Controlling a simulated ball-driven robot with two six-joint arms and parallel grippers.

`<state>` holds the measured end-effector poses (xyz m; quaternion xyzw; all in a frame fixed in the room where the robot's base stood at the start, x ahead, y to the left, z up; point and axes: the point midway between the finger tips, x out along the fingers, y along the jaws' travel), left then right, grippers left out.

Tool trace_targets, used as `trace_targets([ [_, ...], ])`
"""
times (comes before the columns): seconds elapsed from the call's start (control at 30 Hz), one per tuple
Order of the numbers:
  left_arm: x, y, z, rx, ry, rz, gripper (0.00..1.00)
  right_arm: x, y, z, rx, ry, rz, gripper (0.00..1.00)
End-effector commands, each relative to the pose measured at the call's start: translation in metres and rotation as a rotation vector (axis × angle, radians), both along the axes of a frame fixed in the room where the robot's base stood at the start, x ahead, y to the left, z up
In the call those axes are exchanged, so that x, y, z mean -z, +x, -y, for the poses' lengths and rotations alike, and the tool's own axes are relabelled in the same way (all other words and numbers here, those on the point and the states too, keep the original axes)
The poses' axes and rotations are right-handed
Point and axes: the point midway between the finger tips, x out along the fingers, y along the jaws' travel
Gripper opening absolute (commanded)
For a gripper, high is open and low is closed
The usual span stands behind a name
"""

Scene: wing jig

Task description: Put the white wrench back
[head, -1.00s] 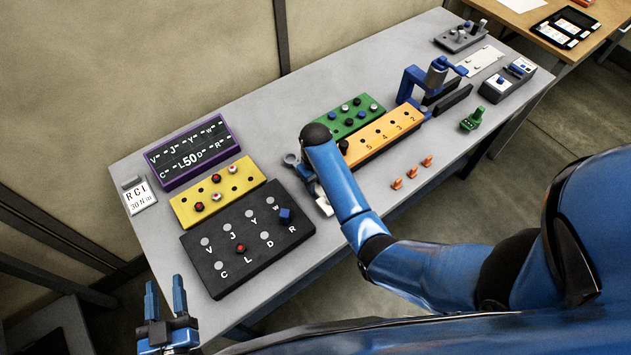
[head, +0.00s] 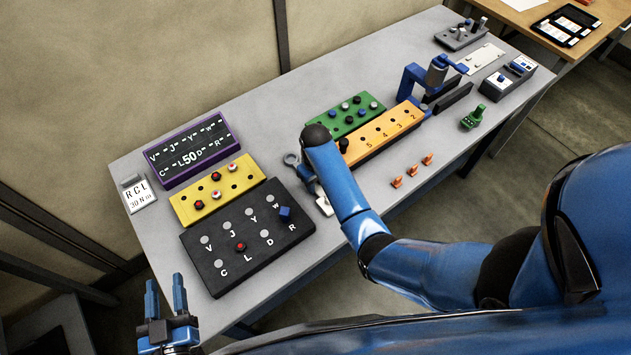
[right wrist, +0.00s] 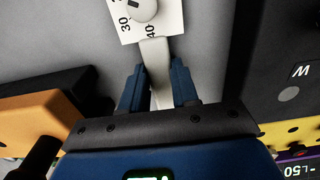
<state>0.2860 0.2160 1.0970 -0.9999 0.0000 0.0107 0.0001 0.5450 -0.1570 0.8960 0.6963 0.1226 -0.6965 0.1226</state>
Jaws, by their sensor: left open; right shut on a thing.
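In the right wrist view my right gripper (right wrist: 157,80) is shut on the pale handle of the white wrench (right wrist: 156,60). The handle runs up between the blue fingers to a white card with a round knob and the numbers 30 and 40 (right wrist: 165,22). I cannot tell whether handle and card touch. In the head view my right forearm hides most of the grip. A grey ring (head: 291,159) shows left of it, probably the wrench's end, and a white piece (head: 325,207) shows below. My left gripper (head: 165,292) is open and empty at the lower left, off the table.
The black lettered board (head: 225,277) and yellow board (head: 241,178) lie left of my right arm. The orange numbered block (head: 367,152) and green board (head: 325,125) lie right of it. Small orange pieces (head: 413,169) stand near the front edge.

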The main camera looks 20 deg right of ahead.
Motion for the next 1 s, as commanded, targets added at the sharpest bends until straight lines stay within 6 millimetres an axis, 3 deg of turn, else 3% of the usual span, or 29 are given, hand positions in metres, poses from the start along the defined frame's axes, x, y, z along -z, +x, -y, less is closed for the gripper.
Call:
trace_targets([
  [0.23,0.0,0.0,0.0,0.0,0.0,0.0,0.43,0.0,0.001,0.0,0.0,0.0,0.001,0.0],
  [0.27,0.0,0.0,0.0,0.0,0.0,0.0,0.43,0.0,0.001,0.0,0.0,0.0,0.001,0.34],
  [0.43,0.0,0.0,0.0,0.0,0.0,0.0,0.43,0.0,0.0,0.0,0.0,0.0,0.001,0.59],
  [0.77,0.0,0.0,0.0,0.0,0.0,0.0,0.43,-0.001,0.0,0.0,0.0,0.0,-0.001,0.59],
  [1.0,0.003,0.0,0.0,0.0,0.0,0.0,0.43,-0.023,0.001,0.0,0.0,0.0,0.003,0.59],
])
